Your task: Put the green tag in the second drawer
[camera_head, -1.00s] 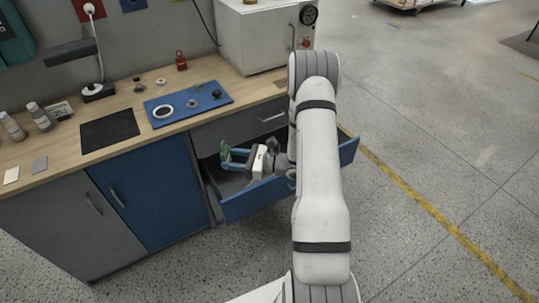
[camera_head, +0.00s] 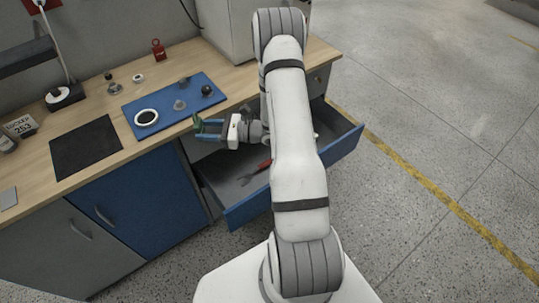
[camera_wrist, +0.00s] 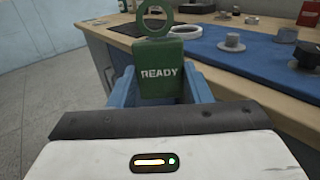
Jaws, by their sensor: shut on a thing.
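The green tag (camera_wrist: 160,75) has a ring at its top and the word READY on its face. My gripper (camera_wrist: 160,88) is shut on it, with a blue finger on each side. In the head view the tag (camera_head: 198,123) shows small at the tips of my gripper (camera_head: 207,130). It is held in front of the bench edge, above and toward the back left of an open blue-fronted drawer (camera_head: 249,208). A tool with a red handle (camera_head: 264,165) lies inside that drawer. My arm hides part of the drawer.
The wooden bench top (camera_head: 75,185) holds a blue mat (camera_head: 165,115) with a white ring and several small parts, a black mat (camera_head: 86,147) and a red padlock-like tag (camera_head: 158,49). A blue cabinet door (camera_head: 150,205) is closed at the left. Floor at right is clear.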

